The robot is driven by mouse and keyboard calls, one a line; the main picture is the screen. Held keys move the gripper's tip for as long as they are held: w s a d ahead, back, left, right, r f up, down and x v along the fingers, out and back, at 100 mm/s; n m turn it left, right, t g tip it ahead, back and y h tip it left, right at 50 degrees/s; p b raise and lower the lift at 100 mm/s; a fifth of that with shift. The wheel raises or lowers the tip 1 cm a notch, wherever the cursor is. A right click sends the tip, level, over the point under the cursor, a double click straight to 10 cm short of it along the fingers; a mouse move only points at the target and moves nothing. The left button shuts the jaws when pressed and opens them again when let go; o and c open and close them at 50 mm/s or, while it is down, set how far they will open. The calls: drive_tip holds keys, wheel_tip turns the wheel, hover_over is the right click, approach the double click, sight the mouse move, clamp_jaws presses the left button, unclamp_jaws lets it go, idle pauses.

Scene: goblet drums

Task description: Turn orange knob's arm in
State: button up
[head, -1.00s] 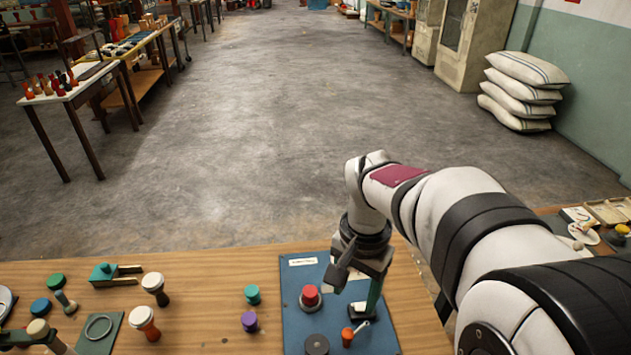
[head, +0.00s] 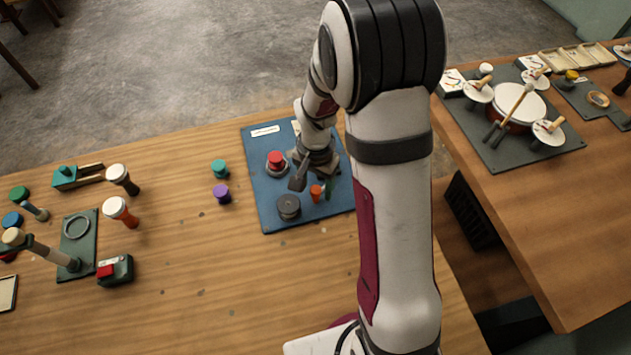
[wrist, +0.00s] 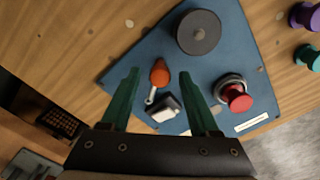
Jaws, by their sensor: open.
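The orange knob (head: 316,193) stands on the blue panel (head: 262,217), toward the panel's front right. In the wrist view the orange knob (wrist: 159,73) has a short pale arm (wrist: 151,96) pointing toward my gripper's base. A small white block (wrist: 168,107) lies beside that arm. My gripper (head: 314,188) is over the panel; it also shows in the wrist view (wrist: 158,75). Its green fingers are open, one on each side of the orange knob in the picture, with nothing between them touching. I cannot tell how far above the panel the tips are.
A red knob (wrist: 238,98) and a dark grey round knob (wrist: 199,32) stand on the same panel close to the fingers. A purple piece (head: 222,194) and a teal piece (head: 220,169) stand left of the panel. The table in front of the panel is clear.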

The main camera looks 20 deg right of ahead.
clamp_jaws()
drive_tip(key=shift+n, duration=0.4)
drive_tip(key=n, duration=1.1)
drive_tip(key=shift+n, duration=2.1)
